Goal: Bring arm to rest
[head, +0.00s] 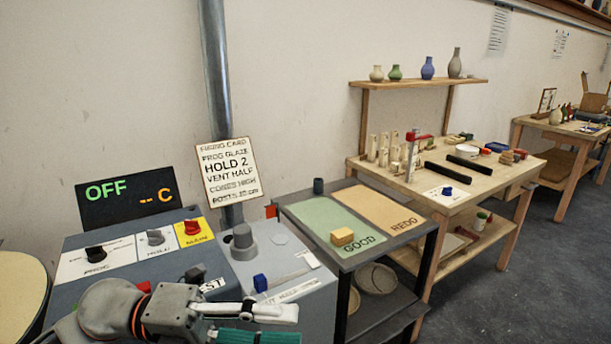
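My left gripper (268,323) is at the lower left in the head view, in front of a grey control box, with its fingers pointing right. My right arm and gripper are out of view.
The grey control box (62,266) has knobs and a display reading OFF (127,197). A wooden bench (505,185) stands beyond.

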